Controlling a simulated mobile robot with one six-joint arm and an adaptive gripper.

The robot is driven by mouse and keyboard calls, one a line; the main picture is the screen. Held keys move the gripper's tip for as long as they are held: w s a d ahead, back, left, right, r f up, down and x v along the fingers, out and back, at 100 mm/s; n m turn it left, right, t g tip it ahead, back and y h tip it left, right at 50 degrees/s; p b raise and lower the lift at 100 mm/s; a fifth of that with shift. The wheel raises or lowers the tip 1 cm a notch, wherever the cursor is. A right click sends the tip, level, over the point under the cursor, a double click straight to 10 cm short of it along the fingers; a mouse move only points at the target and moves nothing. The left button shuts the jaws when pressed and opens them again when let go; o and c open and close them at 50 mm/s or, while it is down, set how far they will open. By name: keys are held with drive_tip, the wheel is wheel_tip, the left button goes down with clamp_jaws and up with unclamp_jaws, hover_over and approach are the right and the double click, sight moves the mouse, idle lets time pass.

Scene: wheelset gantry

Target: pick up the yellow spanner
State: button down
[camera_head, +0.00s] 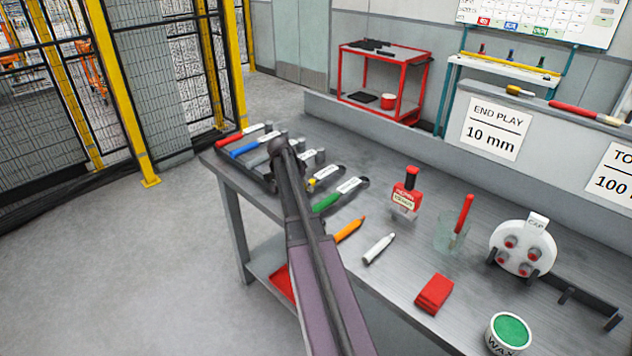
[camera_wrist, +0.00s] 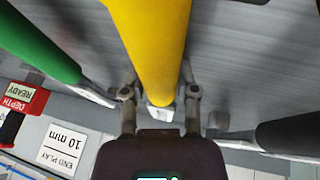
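The yellow spanner's handle (camera_wrist: 158,45) fills the upper middle of the wrist view. My gripper (camera_wrist: 160,75) has one finger along each side of the handle and looks shut on it; the handle hides the fingertips. In the head view a small piece of the yellow spanner (camera_head: 311,183) shows beside my arm in the row of spanners; the arm covers the rest and the gripper. I cannot tell if the spanner is raised off its place.
A green-handled spanner (camera_wrist: 35,45) and a black-handled one (camera_wrist: 290,135) lie either side.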

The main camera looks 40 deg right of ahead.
idle(0.5)
wheel_tip(320, 180, up, 3)
drive_tip(key=p, duration=0.3)
drive_tip(key=shift+f, duration=0.1)
drive_tip(key=s+a, duration=0.2)
drive_tip(key=a, duration=0.2)
drive_tip(key=s+a+r+p, duration=0.1)
drive_tip(key=s+a, duration=0.1)
drive_tip(key=a, duration=0.3)
drive_tip(key=s+a+r+p, duration=0.1)
drive_tip(key=s+a, duration=0.1)
drive_tip(key=a, duration=0.3)
drive_tip(key=shift+s+a, duration=0.2)
drive_tip(key=shift+s, duration=0.2)
drive_tip(key=shift+r, duration=0.15)
wheel_tip(320, 180, up, 12)
drive_tip(key=p, duration=1.2)
drive_tip(key=shift+r+p, duration=0.2)
drive_tip(key=shift+p, duration=0.15)
drive_tip(key=shift+s, duration=0.15)
